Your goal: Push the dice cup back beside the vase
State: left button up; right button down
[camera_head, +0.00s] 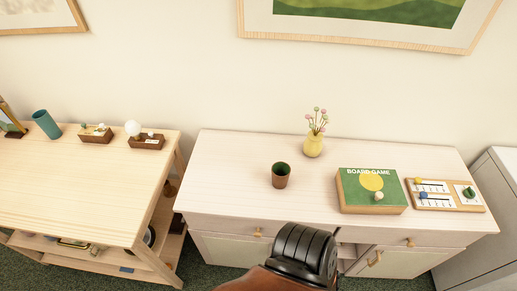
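The dice cup (281,176) is brown with a dark green inside. It stands upright on the pale wooden cabinet top (235,180), left of centre. The yellow vase (313,146) holds several small pink and green flowers and stands near the back edge. The cup is in front of the vase and to its left, with a gap of bare wood between them. A black ribbed part with a brown piece shows at the bottom centre, in front of the cabinet and apart from the cup.
A green board game box (355,196) with a small pale piece on top lies right of the cup. A wooden game tray (458,206) lies further right. A separate table (75,185) at left holds a teal cup (46,124) and small wooden boxes. The wall rises behind.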

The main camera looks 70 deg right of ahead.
aim_at(280, 170)
jog(key=i, duration=0.2)
jog(key=z, duration=1.25)
